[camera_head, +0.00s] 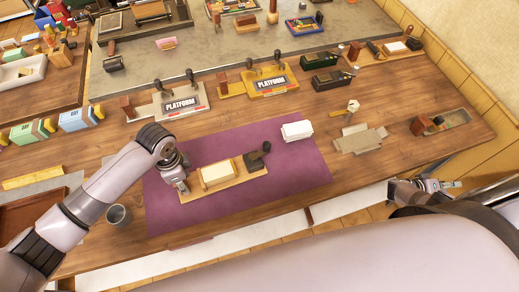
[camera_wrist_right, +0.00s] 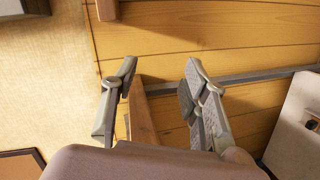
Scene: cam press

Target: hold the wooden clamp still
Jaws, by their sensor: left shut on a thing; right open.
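The wooden clamp (camera_head: 229,181) lies on the purple mat (camera_head: 300,178) near the table's front. It is a light wooden base with a pale block in the middle and a dark part with a lever at its right end. My left gripper (camera_head: 181,188) points down at the clamp's left end and is shut on it; the fingers partly hide that end. My right gripper (camera_head: 441,185) is beyond the table's front edge at the right, far from the clamp. In the right wrist view its fingers (camera_wrist_right: 160,80) are spread, with nothing between them.
A white stack (camera_head: 297,130) sits at the mat's back edge. A metal cup (camera_head: 119,215) stands left of the mat. Two devices marked PLATFORM (camera_head: 181,104) stand behind it. Pale flat pieces (camera_head: 361,139) lie to the right. The mat's right part is clear.

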